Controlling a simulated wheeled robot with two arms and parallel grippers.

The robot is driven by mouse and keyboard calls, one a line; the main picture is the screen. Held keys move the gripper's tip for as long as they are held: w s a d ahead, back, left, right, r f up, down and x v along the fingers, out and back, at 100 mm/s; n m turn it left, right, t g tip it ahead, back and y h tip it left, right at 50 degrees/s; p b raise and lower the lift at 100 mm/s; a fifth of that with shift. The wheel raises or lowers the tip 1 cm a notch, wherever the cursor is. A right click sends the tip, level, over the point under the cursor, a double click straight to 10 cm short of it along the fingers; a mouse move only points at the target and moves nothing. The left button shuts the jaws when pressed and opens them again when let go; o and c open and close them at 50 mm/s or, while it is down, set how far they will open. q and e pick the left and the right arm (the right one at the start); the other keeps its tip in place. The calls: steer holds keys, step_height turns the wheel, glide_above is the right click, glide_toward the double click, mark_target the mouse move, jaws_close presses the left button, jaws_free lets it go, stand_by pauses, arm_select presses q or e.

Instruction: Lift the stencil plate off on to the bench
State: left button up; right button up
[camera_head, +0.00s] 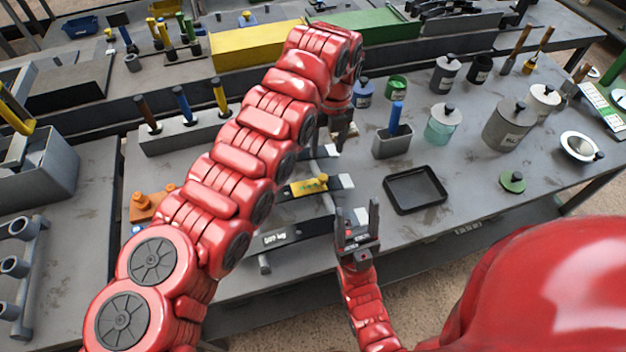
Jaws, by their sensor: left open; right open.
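A small yellow plate with a knob (309,186) lies on a dark rack with pale-ended bars, just right of my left arm; it looks like the stencil plate, but I cannot be sure. My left gripper (337,143) is open and points down above and behind the yellow plate, apart from it. My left arm hides the left part of the rack. My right gripper (357,212) is open and empty, its fingers pointing away from me, in front of and to the right of the yellow plate. It appears apart from the plate.
The bench (455,200) has free room right of a black tray (415,189). A grey block with a blue-handled tool (392,145) stands behind the tray. Several lidded pots, including a large grey one (508,128), stand at the right. A green-topped lid (512,182) lies near the front.

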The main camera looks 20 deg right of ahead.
arm_select(q)
steer(key=p, duration=0.2)
glide_above(323, 176)
steer(key=f, duration=0.4)
steer(key=shift+d+f, duration=0.15)
steer(key=shift+d, duration=0.1)
steer(key=shift+f, duration=0.45)
steer(key=f+p, duration=0.1)
steer(key=f, duration=0.1)
steer(key=f+p, duration=0.2)
steer(key=shift+s+a, duration=0.1)
steer(key=shift+a, duration=0.1)
steer(key=shift+f, duration=0.4)
jaws_close()
